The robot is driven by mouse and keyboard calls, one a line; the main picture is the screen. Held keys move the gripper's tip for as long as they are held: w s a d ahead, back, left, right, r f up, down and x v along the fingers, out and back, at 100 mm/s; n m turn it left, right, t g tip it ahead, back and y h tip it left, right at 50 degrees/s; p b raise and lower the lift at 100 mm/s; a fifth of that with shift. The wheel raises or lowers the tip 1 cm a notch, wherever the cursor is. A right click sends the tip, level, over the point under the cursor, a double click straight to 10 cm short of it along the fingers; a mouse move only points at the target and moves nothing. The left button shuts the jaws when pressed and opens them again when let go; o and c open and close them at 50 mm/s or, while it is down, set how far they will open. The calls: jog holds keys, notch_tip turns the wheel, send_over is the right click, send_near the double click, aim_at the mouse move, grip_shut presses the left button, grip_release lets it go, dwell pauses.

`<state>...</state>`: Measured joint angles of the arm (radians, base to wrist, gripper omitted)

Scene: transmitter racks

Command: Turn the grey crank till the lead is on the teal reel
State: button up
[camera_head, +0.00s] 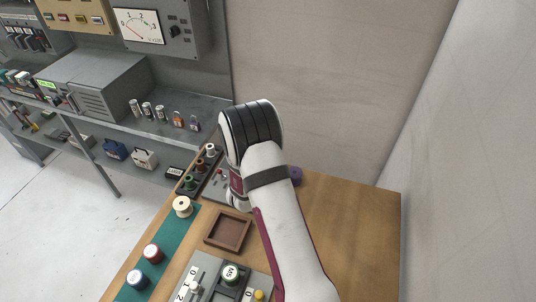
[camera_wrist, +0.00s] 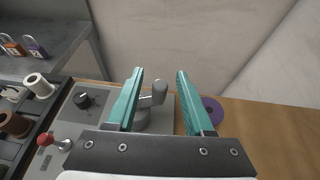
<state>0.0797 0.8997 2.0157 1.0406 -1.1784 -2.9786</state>
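A grey crank (camera_wrist: 158,96) stands on a grey box (camera_wrist: 110,112) in the wrist view, its handle upright between my fingers. My gripper (camera_wrist: 160,72) has two teal fingers spread apart on either side of the crank, with visible gaps to the handle. In the head view my arm hides the crank and the fingertips; part of the grey box (camera_head: 217,188) shows left of my wrist. I cannot make out a teal reel or the lead in either view. A purple reel (camera_wrist: 212,111) stands right of the box.
A brown tray (camera_head: 228,232), a green mat (camera_head: 170,232) with several spools and a grey control panel (camera_head: 205,271) lie nearer. The table's right side is clear.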

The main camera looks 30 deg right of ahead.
jog(key=v, duration=1.5)
jog(key=shift+s+a+r, duration=0.2)
jog(key=shift+s, duration=0.1)
jog(key=shift+w, duration=0.1)
